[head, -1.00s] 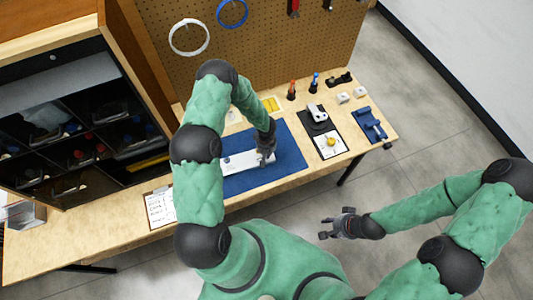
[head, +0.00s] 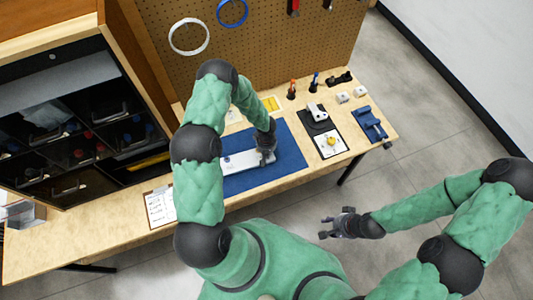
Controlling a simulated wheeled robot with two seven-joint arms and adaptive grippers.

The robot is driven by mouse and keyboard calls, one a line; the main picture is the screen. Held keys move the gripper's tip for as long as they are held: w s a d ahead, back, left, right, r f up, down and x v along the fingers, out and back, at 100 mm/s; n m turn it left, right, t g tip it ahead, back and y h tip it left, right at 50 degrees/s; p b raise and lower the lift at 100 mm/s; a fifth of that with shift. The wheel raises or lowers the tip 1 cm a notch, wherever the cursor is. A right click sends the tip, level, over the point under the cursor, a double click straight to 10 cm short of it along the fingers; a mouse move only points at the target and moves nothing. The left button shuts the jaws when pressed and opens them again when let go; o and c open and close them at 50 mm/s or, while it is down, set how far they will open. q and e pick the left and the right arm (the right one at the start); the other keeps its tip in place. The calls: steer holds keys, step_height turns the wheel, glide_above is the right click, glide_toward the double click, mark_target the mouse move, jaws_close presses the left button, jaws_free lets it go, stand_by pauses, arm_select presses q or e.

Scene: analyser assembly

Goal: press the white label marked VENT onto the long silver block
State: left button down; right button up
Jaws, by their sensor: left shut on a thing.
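The long silver block (head: 240,162) lies on the blue mat (head: 289,152) on the bench, partly hidden by my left arm. My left gripper (head: 265,157) is at the right end of the block, pointing down. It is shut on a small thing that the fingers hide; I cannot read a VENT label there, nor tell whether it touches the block. My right gripper (head: 338,226) is open and empty, over the floor in front of the bench.
A board with a yellow knob (head: 330,142), a blue vise (head: 370,125), white blocks (head: 343,97) and screwdrivers (head: 291,90) stand right of the mat. A written sheet (head: 160,206) lies left. A shelf of dark bins (head: 75,150) stands at the left.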

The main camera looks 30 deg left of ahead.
arm_select(q)
steer(key=c, duration=1.3)
jaws_free()
steer(key=o, duration=0.5)
steer(key=shift+r+p, duration=3.5)
steer(key=shift+p, duration=0.65)
